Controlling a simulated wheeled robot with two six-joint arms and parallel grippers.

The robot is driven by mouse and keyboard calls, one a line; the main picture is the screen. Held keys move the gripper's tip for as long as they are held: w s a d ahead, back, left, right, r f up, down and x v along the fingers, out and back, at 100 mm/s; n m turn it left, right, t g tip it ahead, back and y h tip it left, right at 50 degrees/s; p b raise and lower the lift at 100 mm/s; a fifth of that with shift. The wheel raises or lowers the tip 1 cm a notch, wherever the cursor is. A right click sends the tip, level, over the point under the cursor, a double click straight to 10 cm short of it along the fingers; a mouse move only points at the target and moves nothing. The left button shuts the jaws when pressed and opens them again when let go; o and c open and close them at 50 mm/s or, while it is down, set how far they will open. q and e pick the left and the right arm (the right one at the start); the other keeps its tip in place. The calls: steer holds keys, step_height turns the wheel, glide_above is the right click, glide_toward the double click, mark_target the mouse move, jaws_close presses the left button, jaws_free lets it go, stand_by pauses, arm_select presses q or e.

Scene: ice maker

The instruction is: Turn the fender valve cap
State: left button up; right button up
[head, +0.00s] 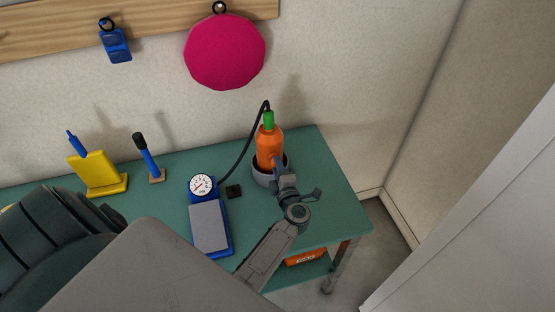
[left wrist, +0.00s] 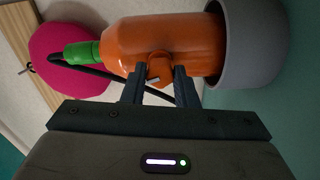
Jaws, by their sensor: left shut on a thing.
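The orange fender (head: 268,142) stands upright in a grey round holder (head: 263,178) near the right end of the green table. A green fitting (head: 268,119) with a black hose is on its top. In the left wrist view the fender (left wrist: 190,42) lies sideways across the picture, with the green fitting (left wrist: 81,53) at left and the grey holder (left wrist: 253,45) at right. The orange valve cap (left wrist: 160,67) sticks out of the fender's side. My left gripper (head: 280,170) is shut on the cap, with one finger on each side in the wrist view (left wrist: 160,77). My right gripper is not in view.
A blue pump (head: 211,228) with a round gauge (head: 201,185) stands left of the fender, joined by the hose. A pink round thing (head: 225,52) hangs above.

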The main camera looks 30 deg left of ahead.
arm_select(q)
steer(key=shift+m+p, duration=1.5)
steer(key=shift+m, duration=0.2)
steer(key=o, duration=1)
steer(key=v, duration=1)
steer(key=shift+s+d, duration=0.2)
steer(key=shift+d, duration=0.05)
